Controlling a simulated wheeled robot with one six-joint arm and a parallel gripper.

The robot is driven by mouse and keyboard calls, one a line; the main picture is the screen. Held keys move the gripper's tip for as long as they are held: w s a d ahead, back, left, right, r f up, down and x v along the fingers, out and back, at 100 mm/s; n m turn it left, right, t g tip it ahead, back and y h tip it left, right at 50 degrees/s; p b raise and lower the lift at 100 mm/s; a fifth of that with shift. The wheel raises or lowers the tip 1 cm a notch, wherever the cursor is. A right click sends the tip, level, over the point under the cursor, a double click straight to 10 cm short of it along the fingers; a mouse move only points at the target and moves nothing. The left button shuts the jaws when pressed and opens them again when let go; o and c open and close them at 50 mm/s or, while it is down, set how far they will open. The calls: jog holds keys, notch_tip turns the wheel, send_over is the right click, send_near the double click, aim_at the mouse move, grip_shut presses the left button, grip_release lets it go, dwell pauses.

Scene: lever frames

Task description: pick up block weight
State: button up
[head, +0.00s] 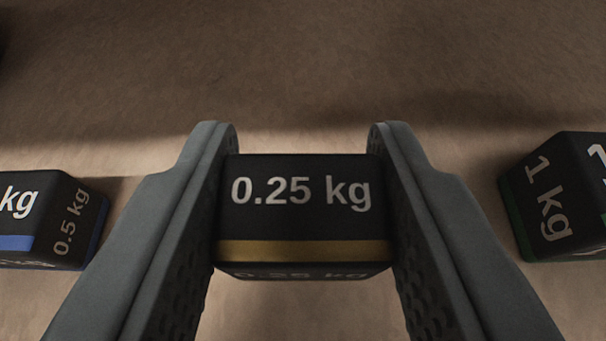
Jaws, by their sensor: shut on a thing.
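A black block weight (302,222) marked "0.25 kg" with a yellow stripe sits in the middle of the head view. My gripper (304,150) is shut on it, one finger against its left side and one against its right. The label faces me and reads upright. I cannot tell whether the block touches the surface below or is raised from it.
A black block marked "0.5 kg" (50,220) with a blue stripe stands at the left edge. A black block marked "1 kg" (556,200) with a green stripe stands at the right edge. The brown surface (300,70) beyond my gripper is clear.

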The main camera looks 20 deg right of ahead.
jog(key=s+a, duration=0.3)
jog(key=s, duration=0.5)
jog(key=s+a, duration=0.3)
jog(key=s, duration=0.5)
jog(key=shift+s+f, duration=0.25)
jog(key=shift+a, duration=0.1)
